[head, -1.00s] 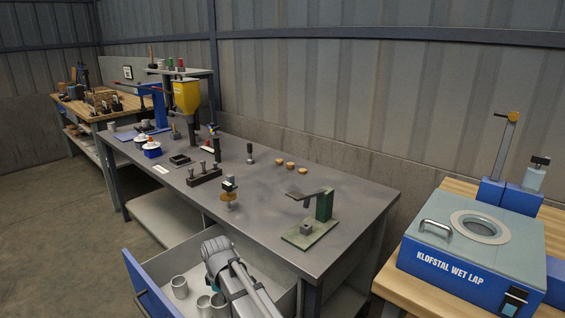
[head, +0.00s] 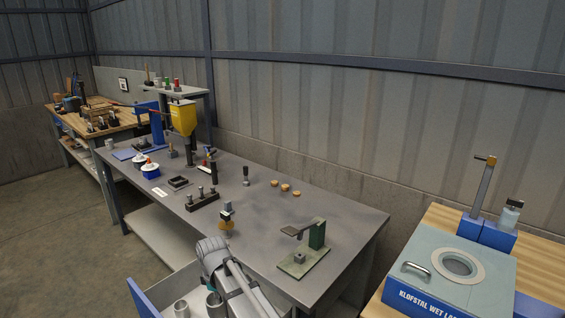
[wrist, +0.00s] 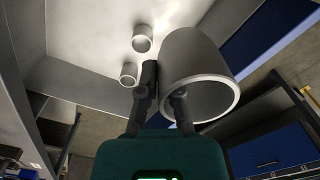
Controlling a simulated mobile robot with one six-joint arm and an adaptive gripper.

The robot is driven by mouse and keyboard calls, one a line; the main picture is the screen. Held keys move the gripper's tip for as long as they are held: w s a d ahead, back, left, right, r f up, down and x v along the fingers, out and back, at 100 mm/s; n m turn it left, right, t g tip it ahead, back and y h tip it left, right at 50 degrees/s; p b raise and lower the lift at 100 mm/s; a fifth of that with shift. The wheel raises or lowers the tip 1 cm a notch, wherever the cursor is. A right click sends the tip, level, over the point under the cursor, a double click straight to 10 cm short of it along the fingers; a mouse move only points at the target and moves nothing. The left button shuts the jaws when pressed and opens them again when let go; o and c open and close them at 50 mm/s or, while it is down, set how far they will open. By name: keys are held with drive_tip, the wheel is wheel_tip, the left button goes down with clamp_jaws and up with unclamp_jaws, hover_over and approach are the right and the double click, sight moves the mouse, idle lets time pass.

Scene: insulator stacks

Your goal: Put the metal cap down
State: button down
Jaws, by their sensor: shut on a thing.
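My gripper (wrist: 165,85) is shut on the wall of a metal cap (wrist: 197,52), a grey hollow cylinder with its open end towards the wrist camera. One finger is outside the wall and the other lies at the rim opening. Two more grey caps, an upper one (wrist: 142,38) and a lower one (wrist: 129,74), stand apart in the pale drawer (wrist: 85,75) behind it. In the head view my arm reaches over the open drawer (head: 170,286), and a grey cap (head: 181,308) shows inside. The gripper there is mostly hidden by my wrist.
The drawer has a blue front (head: 139,298). The grey bench (head: 262,228) above carries a green press (head: 315,236), a block with posts (head: 202,201) and small orange-brown pieces (head: 285,187). A blue wet-lap machine (head: 450,270) stands right. Bench space between the pieces and press is clear.

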wheel_tip(320, 180, up, 8)
drive_tip(key=p, duration=0.6)
drive_tip(key=shift+f+p, duration=0.15)
drive_tip(key=shift+p, duration=0.2)
wheel_tip(320, 180, up, 17)
drive_tip(key=p, duration=1.7)
